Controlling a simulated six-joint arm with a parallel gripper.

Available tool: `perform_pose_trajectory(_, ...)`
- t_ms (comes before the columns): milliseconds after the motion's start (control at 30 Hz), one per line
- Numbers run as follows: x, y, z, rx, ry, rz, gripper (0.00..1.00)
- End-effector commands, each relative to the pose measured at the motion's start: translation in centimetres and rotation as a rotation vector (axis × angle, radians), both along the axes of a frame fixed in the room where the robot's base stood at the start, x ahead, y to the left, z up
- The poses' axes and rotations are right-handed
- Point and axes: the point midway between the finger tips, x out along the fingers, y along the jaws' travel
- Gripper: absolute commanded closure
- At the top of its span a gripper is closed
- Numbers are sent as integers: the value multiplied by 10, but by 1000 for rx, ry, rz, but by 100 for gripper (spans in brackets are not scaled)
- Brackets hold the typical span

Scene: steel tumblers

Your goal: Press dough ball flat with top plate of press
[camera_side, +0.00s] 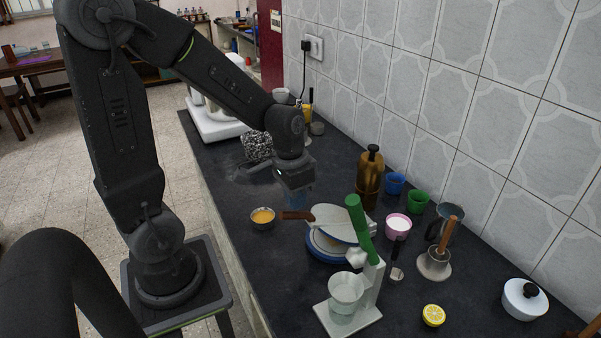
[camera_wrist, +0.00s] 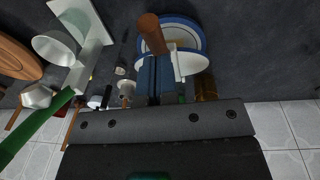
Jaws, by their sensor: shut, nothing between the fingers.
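The press has a white top plate (camera_side: 337,222) with a brown wooden handle (camera_side: 297,215) on its left side. The plate is tilted above a blue-rimmed round base (camera_side: 318,246). My gripper (camera_side: 298,203) is shut and empty, pointing down just above the handle; I cannot tell whether it touches it. In the wrist view, the shut fingers (camera_wrist: 157,60) are beside the handle (camera_wrist: 152,33), with the top plate (camera_wrist: 190,63) behind and the blue-rimmed base (camera_wrist: 200,33) above. The dough ball is not clearly visible; the plate and handle hide much of the base.
A green-handled press (camera_side: 360,215) with a clear cup (camera_side: 345,290) stands close in front. A brown bottle (camera_side: 370,178), blue cup (camera_side: 395,183), green cup (camera_side: 418,201) and pink cup (camera_side: 397,226) stand behind, towards the tiled wall.

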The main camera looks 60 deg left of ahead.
Motion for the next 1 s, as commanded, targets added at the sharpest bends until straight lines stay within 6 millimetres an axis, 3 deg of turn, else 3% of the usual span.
perform_pose_trajectory(233,16,9,37,3,-7,2,100)
perform_pose_trajectory(600,-1,13,112,2,-5,1,100)
perform_pose_trajectory(833,-6,11,131,5,-9,0,100)
perform_pose_trajectory(1000,-24,-17,137,51,-108,-3,100)
